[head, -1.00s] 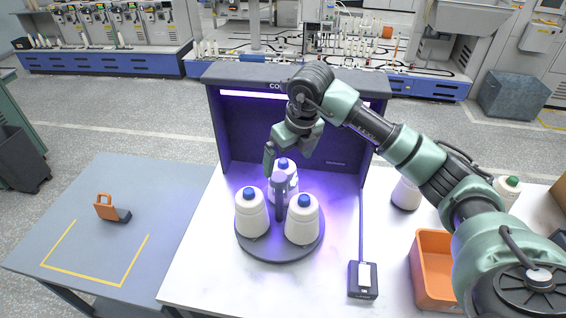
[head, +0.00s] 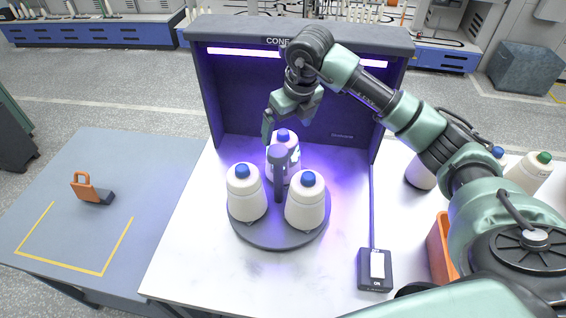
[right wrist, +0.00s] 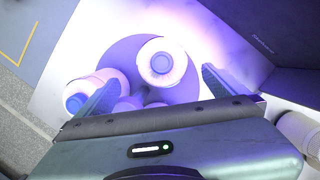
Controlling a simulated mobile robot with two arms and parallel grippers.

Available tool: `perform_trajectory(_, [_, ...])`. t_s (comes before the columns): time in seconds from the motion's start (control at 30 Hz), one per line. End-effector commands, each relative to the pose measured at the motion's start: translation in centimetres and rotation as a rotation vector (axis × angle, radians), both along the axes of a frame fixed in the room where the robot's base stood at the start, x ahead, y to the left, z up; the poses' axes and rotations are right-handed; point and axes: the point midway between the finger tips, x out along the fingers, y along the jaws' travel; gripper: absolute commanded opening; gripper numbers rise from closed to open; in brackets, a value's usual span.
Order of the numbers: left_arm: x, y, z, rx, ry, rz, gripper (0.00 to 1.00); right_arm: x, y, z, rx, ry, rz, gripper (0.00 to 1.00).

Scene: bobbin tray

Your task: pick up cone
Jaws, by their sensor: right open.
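Three white cones with blue tops stand upright on a dark round tray around a short grey centre post: front-left cone (head: 246,195), front-right cone (head: 306,204) and rear cone (head: 295,161). The round tray (head: 278,238) sits before the lit booth. My right gripper (head: 287,130) is open, just above and in front of the booth side of the rear cone, which the post partly hides. In the right wrist view, a cone (right wrist: 162,62) shows between the spread fingers of the gripper (right wrist: 157,88), with clear space on both sides. My left gripper is out of view.
The dark booth (head: 230,105) stands behind the tray. A switch box (head: 376,270) lies front right. An orange bin (head: 440,250) and more cones (head: 420,176) are partly behind my right arm. An orange-handled object (head: 92,188) is on the blue-grey table at left.

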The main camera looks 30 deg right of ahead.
Motion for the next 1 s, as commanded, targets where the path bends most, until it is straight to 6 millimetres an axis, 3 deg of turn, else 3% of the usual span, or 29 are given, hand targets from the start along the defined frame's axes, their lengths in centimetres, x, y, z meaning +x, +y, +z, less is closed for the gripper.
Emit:
perform_trajectory(0.03, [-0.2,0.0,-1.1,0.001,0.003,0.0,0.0,0.0,0.0,-1.1,0.0,0.0,0.0,1.0])
perform_trajectory(0.17, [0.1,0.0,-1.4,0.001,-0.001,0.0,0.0,0.1,0.0,-1.6,0.0,0.001,-0.001,1.0])
perform_trajectory(0.63, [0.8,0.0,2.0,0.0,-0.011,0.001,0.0,2.6,0.2,-6.0,0.003,0.005,-0.001,1.0])
perform_trajectory(0.8, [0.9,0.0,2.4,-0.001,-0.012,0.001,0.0,3.2,0.2,-8.2,0.001,0.001,0.0,1.0])
perform_trajectory(1.0, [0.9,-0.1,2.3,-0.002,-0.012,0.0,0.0,3.3,0.1,-8.6,0.0,0.0,0.0,1.0])
